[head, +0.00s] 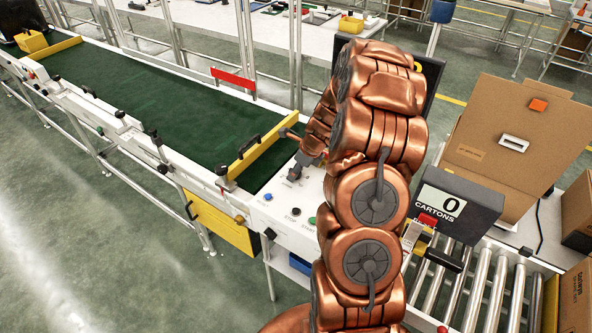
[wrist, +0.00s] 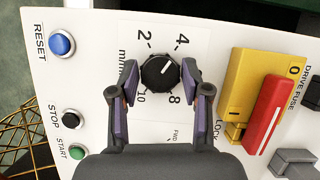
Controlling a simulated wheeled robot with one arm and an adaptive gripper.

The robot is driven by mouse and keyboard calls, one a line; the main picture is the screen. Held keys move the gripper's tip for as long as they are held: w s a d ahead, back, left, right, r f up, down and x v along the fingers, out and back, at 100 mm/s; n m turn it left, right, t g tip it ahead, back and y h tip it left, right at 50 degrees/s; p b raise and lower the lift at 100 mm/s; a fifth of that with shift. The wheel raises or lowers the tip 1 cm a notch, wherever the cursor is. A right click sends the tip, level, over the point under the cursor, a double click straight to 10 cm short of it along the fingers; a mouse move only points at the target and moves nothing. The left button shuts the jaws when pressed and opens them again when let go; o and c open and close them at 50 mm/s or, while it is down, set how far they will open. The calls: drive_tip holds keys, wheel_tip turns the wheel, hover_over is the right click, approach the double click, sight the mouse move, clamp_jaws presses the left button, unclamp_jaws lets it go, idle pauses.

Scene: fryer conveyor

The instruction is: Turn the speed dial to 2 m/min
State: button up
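The black speed dial (wrist: 159,72) sits on a white panel in the wrist view. Its scale shows 2 at upper left, 4 at upper right, 8 at lower right and 10 at lower left; the 6 is not visible. The dial's white mark appears to point to the upper right, toward the 4 or just past it. My gripper (wrist: 160,77) is open, one finger on each side of the dial; I cannot tell whether either touches it. In the head view my gripper (head: 298,168) is over the control panel (head: 286,205), and the dial is hidden.
Blue RESET (wrist: 62,43), black STOP (wrist: 71,119) and green START (wrist: 78,152) buttons lie left of the dial. A yellow drive fuse switch with a red handle (wrist: 266,113) stands close on the right. The green conveyor (head: 150,100) runs to the left.

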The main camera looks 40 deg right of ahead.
drive_tip(key=c, duration=0.7)
drive_tip(key=n+b, duration=0.2)
drive_tip(key=n, duration=0.1)
drive_tip(key=shift+w+d+f+g+y, duration=0.1)
drive_tip(key=shift+d+g+y, duration=0.05)
drive_tip(key=shift+g+y, duration=0.2)
drive_tip(key=n+y+b, duration=0.1)
drive_tip(key=n+b, duration=0.1)
drive_tip(key=shift+w+n+g, duration=0.1)
drive_tip(key=shift+n+g, duration=0.2)
drive_tip(key=shift+g, duration=0.05)
drive_tip(key=n+g+b, duration=0.1)
drive_tip(key=n+b, duration=0.1)
drive_tip(key=n, duration=0.1)
drive_tip(key=shift+f+y, duration=0.1)
drive_tip(key=shift+y, duration=0.15)
drive_tip(key=shift+r+n+g+b, duration=0.2)
drive_tip(key=shift+n+g+b, duration=0.4)
drive_tip(key=shift+n+b, duration=0.75)
drive_tip(key=shift+n, duration=0.45)
drive_tip(key=o, duration=1.1)
